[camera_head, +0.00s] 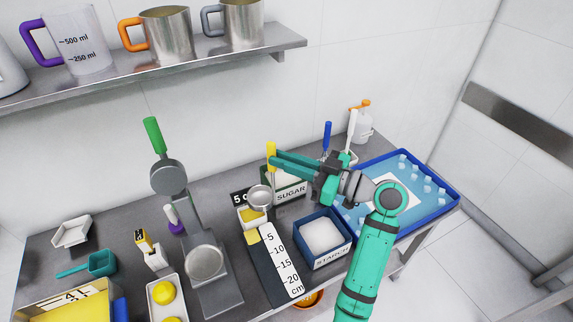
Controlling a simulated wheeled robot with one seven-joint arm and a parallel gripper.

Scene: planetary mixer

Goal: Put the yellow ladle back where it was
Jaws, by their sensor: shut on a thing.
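The yellow ladle shows its yellow handle top (271,149) and a round steel bowl (260,196) below. It is held upright with the bowl low. My gripper (273,162) is shut on the ladle's handle, with its fingers reaching in from the right. The bowl appears over or just behind a small white container with yellow contents (253,217), left of the sugar bin (291,187). I cannot tell whether the bowl touches anything. My fingers and the ladle cover part of the sugar bin.
A blue starch bin (322,240) and a black ruler board (274,268) stand in front. A blue-handled tool (327,134) and a white-handled one (352,124) stand behind my wrist. A blue tray (440,186) lies right, a green-handled press (168,178) left. A shelf (180,78) hangs above.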

